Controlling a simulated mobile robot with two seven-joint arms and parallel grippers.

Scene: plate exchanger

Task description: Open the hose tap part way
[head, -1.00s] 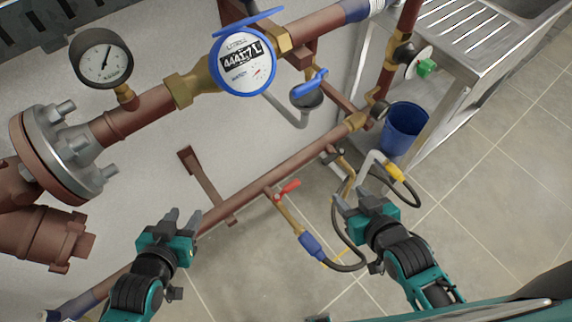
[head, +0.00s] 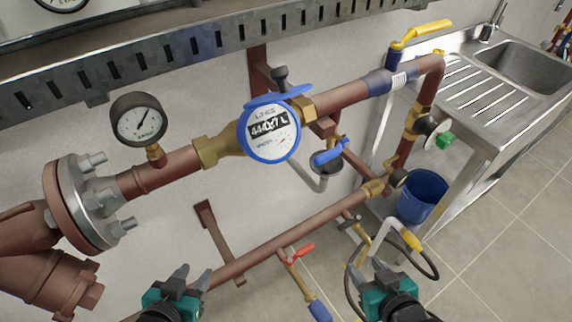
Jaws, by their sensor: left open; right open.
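A tap with a red lever (head: 302,251) branches off the low copper pipe, with a blue hose connector (head: 319,311) below it at the bottom edge. A second brass branch (head: 355,225) stands to its right, beside a dark hose with a yellow connector (head: 411,240). I cannot tell for certain which of these is the hose tap. My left gripper (head: 193,276) is open and empty, left of the red lever. My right gripper (head: 368,270) is open, below the yellow connector and right of the red lever, apart from it. Its fingers are partly hard to see against the hose.
A blue-rimmed meter (head: 268,132), a pressure gauge (head: 139,119) and a blue lever (head: 331,151) sit higher on the pipework. A blue bucket (head: 424,194) stands beneath the steel sink unit (head: 495,95). The tiled floor at right is clear.

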